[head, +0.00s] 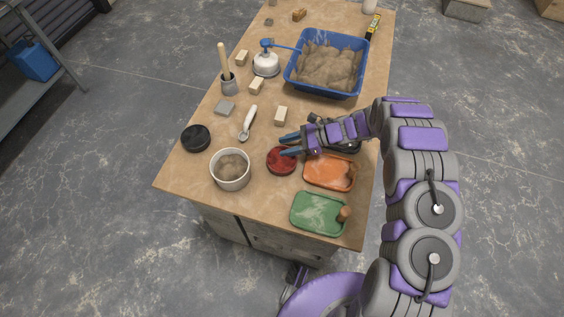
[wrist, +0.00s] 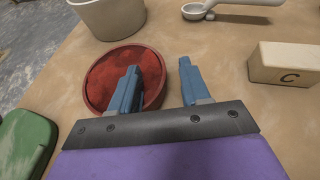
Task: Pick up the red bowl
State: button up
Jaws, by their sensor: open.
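The red bowl (head: 282,162) is a shallow round dish on the wooden table, near its front, between the white tub and the orange tray. It also shows in the wrist view (wrist: 107,72). My gripper (head: 289,144) is open, with blue fingers, at the bowl's far right side. In the wrist view my gripper (wrist: 158,80) has its left finger overlapping the bowl and its right finger outside the rim over bare table. I cannot tell whether the left finger touches the bowl. Nothing shows between the fingers except rim and table.
A white tub (head: 231,182) of mortar stands left of the bowl. An orange tray (head: 322,180) and a green tray (head: 305,223) lie to the right and front. A pale block marked C (wrist: 284,72) lies right of the fingers. A blue mortar tub (head: 294,83) stands farther back.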

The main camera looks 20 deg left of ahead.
jog(key=c, duration=0.8)
grip_shut()
jog(key=shift+s+f, duration=0.1)
dwell(0.5)
